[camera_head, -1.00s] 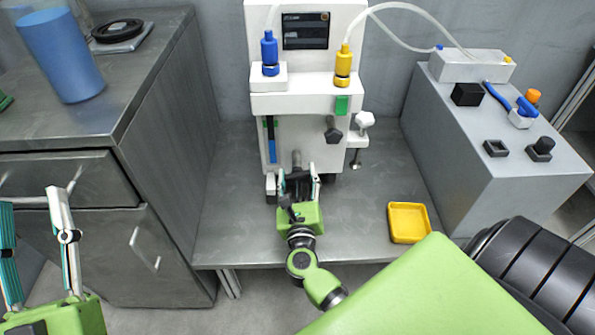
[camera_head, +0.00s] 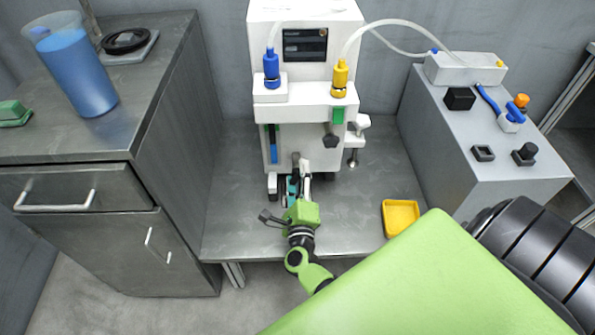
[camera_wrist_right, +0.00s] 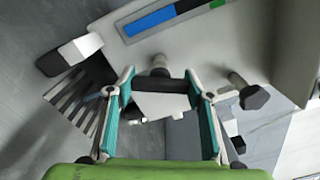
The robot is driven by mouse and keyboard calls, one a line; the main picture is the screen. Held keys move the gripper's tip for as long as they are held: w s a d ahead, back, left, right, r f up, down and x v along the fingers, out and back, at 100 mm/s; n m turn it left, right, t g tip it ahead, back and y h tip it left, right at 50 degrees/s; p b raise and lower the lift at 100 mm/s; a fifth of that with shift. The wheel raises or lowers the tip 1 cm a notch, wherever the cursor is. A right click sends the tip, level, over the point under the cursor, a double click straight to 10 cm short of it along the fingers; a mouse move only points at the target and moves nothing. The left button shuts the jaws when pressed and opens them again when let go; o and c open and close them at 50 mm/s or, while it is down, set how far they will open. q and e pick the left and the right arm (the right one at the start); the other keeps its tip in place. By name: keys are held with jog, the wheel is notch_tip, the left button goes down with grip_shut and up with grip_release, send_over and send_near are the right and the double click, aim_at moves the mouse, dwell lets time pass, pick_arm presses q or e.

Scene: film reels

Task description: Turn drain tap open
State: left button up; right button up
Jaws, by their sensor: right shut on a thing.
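The white machine (camera_head: 305,135) stands on the grey bench. Its drain tap is low on the front: a dark stem (camera_wrist_right: 160,62) with a dark crossbar handle (camera_wrist_right: 172,86) shows in the right wrist view. My right gripper (camera_head: 298,180) is at the foot of the machine, and its two teal-padded fingers (camera_wrist_right: 160,80) are shut on the ends of the handle. In the wrist view the machine looks tilted. In the head view the gripper mostly hides the handle. My left gripper is not in view.
A yellow tray (camera_head: 386,218) lies on the bench to the right. A grey control box (camera_head: 480,150) stands at right. A blue-filled beaker (camera_head: 80,75) stands on the left cabinet (camera_head: 150,70).

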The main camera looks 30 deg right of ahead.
jog(key=shift+r+n+p, duration=0.15)
jog(key=shift+n+p, duration=0.15)
jog(key=shift+n, duration=0.2)
jog(key=n+p, duration=0.1)
jog(key=n, duration=0.1)
jog(key=shift+n+p, duration=0.3)
jog(key=shift+n, duration=0.4)
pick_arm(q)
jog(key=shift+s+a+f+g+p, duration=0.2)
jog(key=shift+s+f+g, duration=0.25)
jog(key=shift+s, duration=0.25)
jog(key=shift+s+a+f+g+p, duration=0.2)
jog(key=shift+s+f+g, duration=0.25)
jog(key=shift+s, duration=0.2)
pick_arm(e)
jog(key=shift+f+n, duration=0.2)
jog(key=shift+n, duration=0.4)
jog(key=o, duration=1.1)
jog(key=shift+o, duration=0.2)
